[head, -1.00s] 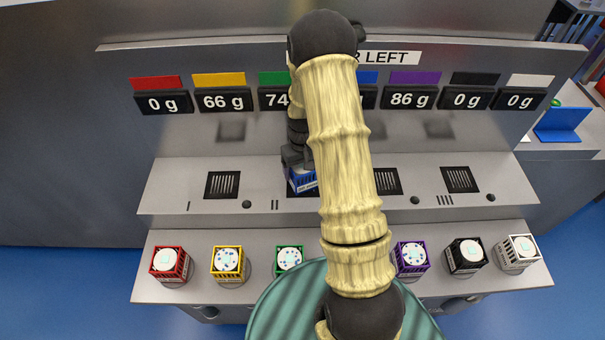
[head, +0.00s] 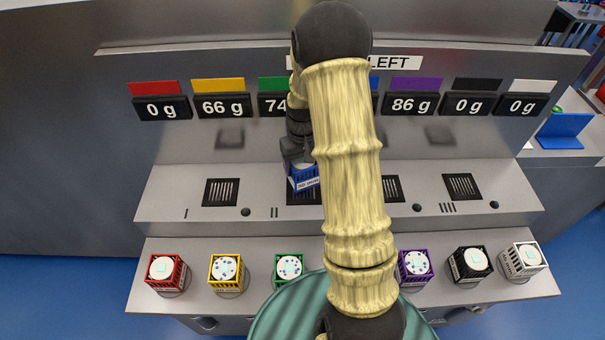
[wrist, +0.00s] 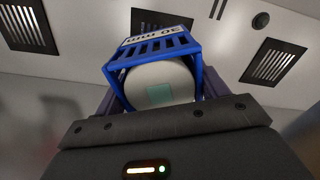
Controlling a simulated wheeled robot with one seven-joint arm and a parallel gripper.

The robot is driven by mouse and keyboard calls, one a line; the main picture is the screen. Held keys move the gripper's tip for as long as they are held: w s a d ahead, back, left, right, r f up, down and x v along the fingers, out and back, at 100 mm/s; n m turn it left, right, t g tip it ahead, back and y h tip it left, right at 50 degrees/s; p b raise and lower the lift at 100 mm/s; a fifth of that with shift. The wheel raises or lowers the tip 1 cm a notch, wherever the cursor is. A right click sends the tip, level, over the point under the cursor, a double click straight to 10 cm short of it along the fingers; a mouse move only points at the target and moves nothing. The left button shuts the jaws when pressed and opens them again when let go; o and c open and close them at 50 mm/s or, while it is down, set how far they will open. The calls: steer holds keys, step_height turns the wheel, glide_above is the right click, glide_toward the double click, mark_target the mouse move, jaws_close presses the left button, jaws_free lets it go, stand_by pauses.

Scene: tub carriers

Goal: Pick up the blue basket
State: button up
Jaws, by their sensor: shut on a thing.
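The blue basket (head: 304,180) is a small slatted carrier with a white label on its side and a white round tub inside. It is at the second slotted black plate of the grey ledge. My gripper (head: 297,152) is above it and shut on it. In the wrist view the blue basket (wrist: 195,50) is between the fingers, with the white tub lid (wrist: 158,83) and its pale green square showing. I cannot tell whether the basket touches the plate or is just above it. My arm hides part of the ledge and panel.
On the lower front shelf stand red (head: 167,271), yellow (head: 226,271), green (head: 290,268), purple (head: 415,266), black (head: 470,263) and white (head: 523,259) baskets. Slotted plates (head: 220,192) and weight displays (head: 225,102) lie behind. A green round surface (head: 290,315) is in front.

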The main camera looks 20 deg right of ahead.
step_height(320, 180, up, 5)
steer(key=shift+f+b, duration=0.1)
steer(key=shift+b, duration=0.5)
